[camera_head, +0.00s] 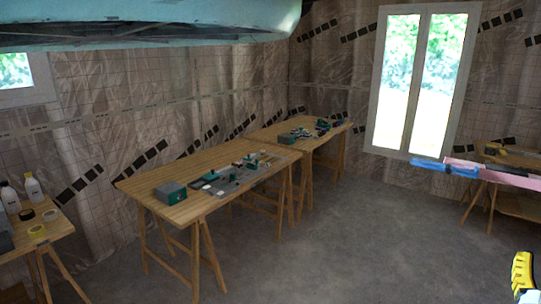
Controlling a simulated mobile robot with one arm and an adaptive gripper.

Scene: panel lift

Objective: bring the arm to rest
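I cannot make out my arm or my gripper in the head view. A yellow, dark-notched part (522,272) with a pale piece below it is cut off at the lower right edge. I cannot tell what it belongs to.
A long wooden trestle table (155,193) with tools stands at centre left, a second table (325,137) behind it. A bottle table (62,228) is at left, another table (520,211) at right. Blue and pink bars (505,177) jut in. A teal body (150,18) hangs overhead. The middle floor (360,245) is clear.

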